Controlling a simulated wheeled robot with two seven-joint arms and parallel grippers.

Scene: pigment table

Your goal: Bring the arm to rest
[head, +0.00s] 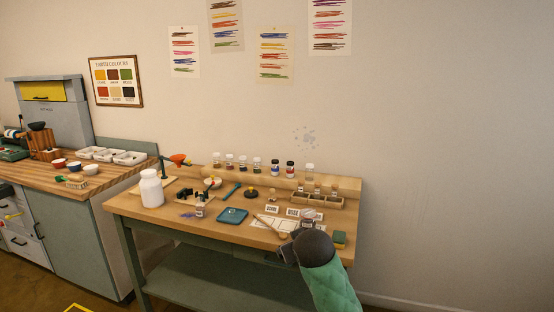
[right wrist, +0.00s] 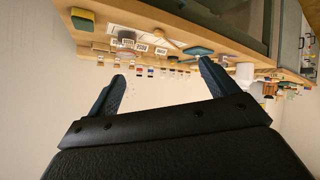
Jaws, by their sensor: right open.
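My right gripper (head: 288,252) is at the front right edge of the wooden pigment table (head: 130,208) in the head view, its arm coming in from the bottom in a green sleeve. In the right wrist view the right gripper (right wrist: 160,90) has its two fingers wide apart with nothing between them. The table shows upside down beyond the fingers there. My left gripper is in neither view.
On the table are a white jar (head: 151,190), a blue tray (head: 232,215), a wooden jar rack (head: 318,200) and a green-yellow sponge (head: 339,239). Several pigment jars line the back ledge. A counter (head: 100,178) stands left. The right wall side is clear.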

